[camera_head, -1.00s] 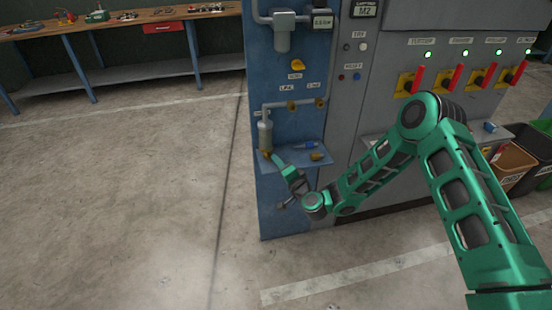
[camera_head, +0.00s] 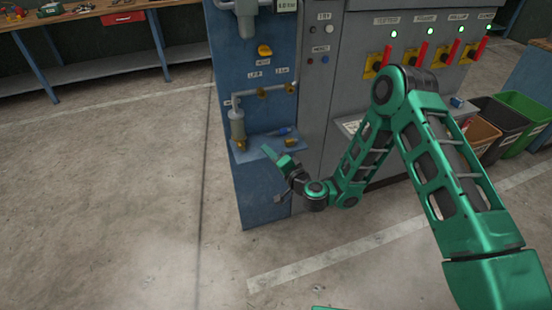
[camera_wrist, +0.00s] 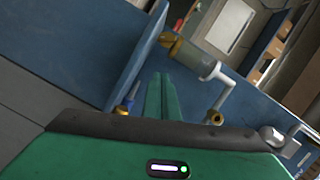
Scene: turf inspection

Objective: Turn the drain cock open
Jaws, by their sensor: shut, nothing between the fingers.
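The drain cock (camera_head: 241,144) is a small brass-yellow fitting at the bottom of a grey filter bowl (camera_head: 238,124) on the blue panel. In the wrist view the cock (camera_wrist: 172,42) shows beyond my fingertips, at the end of the bowl (camera_wrist: 196,58). I cannot tell how far it is turned. My gripper (camera_head: 268,150) is green, shut and empty, in front of the panel and to the right of the cock, apart from it. In the wrist view its fingers (camera_wrist: 160,92) lie together and point toward the cock without touching it.
A blue shelf (camera_head: 262,152) juts out below the bowl and holds a blue-handled item (camera_head: 284,131). Brass fittings sit on the pipe (camera_head: 262,93), with a yellow knob (camera_head: 264,50) above. Red-handled levers (camera_head: 420,53) line the grey cabinet. Open floor (camera_head: 110,200) lies left.

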